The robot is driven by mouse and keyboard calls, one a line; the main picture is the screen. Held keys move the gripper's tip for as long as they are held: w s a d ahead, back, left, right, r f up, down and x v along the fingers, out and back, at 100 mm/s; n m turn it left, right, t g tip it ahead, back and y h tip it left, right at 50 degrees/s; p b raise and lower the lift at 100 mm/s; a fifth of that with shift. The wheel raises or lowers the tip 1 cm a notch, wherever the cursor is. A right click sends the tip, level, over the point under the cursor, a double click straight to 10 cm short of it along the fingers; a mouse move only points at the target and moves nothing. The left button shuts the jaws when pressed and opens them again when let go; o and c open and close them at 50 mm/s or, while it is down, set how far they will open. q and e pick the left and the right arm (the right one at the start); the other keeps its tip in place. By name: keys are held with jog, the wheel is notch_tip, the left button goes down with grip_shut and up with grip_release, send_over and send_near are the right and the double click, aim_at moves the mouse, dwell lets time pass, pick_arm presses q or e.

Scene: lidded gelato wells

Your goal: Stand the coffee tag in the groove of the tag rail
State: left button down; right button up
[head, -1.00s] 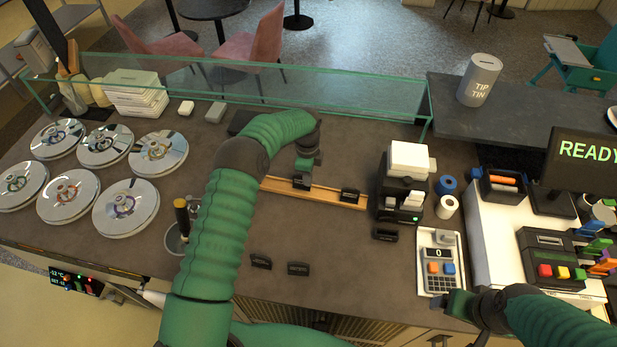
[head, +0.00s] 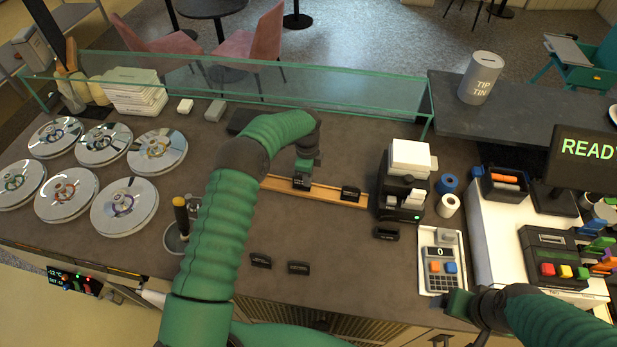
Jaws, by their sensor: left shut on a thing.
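The wooden tag rail (head: 330,194) lies across the middle of the counter, its left part hidden behind my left arm. My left gripper (head: 303,172) points down over the rail and is shut on a small black tag (head: 301,183), which is at the rail; I cannot tell whether it is seated in the groove. Another black tag (head: 350,193) stands on the rail to the right. The lettering is too small to read, so I cannot tell which is the coffee tag. My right gripper (head: 459,304) is near the card reader; its fingers are not clear.
Two black tags (head: 261,261) (head: 298,268) lie on the counter in front, and another (head: 386,233) is near the black printer (head: 402,190). Lidded wells (head: 124,207) fill the left. A glass guard (head: 250,91) runs along the back. The counter between rail and front tags is clear.

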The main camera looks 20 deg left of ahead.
pick_arm(q)
jog(key=shift+d+f+b, duration=0.2)
jog(key=shift+f+b, duration=0.1)
jog(key=shift+f, duration=0.1)
jog(key=c, duration=1.9)
grip_release()
jog(key=shift+a, duration=0.1)
jog(key=shift+o, duration=0.6)
jog(key=o, duration=0.5)
jog(key=shift+c, duration=0.2)
jog(key=shift+r, duration=0.1)
jog(key=shift+r+p, duration=2.3)
jog(key=shift+r, duration=1.65)
